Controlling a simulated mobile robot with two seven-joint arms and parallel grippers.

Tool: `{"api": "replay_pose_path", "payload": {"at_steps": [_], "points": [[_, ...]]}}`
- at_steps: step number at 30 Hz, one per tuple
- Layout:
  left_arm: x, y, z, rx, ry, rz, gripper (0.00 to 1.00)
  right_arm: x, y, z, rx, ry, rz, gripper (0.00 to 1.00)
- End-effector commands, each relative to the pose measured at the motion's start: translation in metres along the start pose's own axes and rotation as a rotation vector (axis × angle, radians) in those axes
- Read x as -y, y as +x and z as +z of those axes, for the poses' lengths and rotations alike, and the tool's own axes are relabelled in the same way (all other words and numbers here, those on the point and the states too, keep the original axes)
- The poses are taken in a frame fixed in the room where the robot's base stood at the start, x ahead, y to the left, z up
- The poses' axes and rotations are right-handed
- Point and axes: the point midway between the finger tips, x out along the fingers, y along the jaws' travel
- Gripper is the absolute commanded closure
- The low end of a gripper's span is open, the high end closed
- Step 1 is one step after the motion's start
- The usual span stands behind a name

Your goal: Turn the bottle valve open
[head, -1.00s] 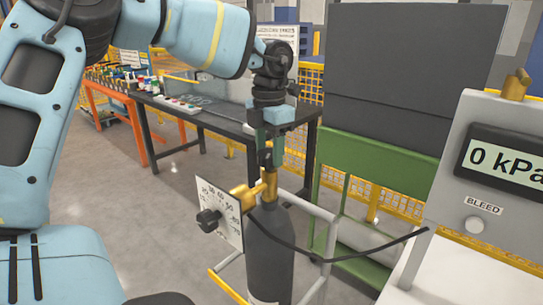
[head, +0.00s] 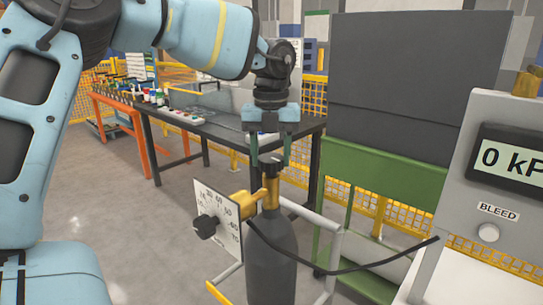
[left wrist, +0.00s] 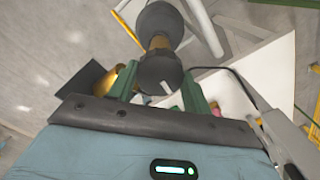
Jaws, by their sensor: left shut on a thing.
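The dark grey gas bottle (head: 270,250) stands upright in a metal frame, with a brass valve body (head: 271,187) on its neck. The dark valve knob (head: 270,160) is on top. My left gripper (head: 270,160) points straight down from above, with one green finger on each side of the knob, shut on it. In the left wrist view the round knob (left wrist: 158,72) sits between the fingertips, with the bottle (left wrist: 160,20) behind it. Part of the knob is hidden by the fingers. My right gripper is not in view.
A white dial plate (head: 217,215) with a black knob (head: 205,226) is beside the bottle. A black hose (head: 340,270) runs right towards a grey panel (head: 488,170) reading 0 kPa. A dark workbench (head: 215,125) and green-framed board (head: 420,85) stand behind. Open floor lies left.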

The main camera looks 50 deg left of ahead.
Motion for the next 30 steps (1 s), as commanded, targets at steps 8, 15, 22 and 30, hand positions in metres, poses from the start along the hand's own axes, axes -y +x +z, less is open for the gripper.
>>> {"api": "replay_pose_path", "payload": {"at_steps": [8, 15, 22, 30], "points": [[0.0002, 0.0, 0.0004, 0.002, -0.258, 0.0, 0.74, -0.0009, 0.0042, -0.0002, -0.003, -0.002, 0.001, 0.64], [0.0001, -0.0001, 0.0003, 0.001, -0.442, 0.0, 0.74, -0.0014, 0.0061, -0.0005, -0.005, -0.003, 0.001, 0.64], [0.0, -0.0003, 0.0003, 0.001, -0.558, 0.0, 0.74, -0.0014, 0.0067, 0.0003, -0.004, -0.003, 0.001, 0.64], [-0.0001, -0.0004, 0.0002, 0.001, -0.616, 0.0, 0.74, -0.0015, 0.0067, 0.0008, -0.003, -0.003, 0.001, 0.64]]}}
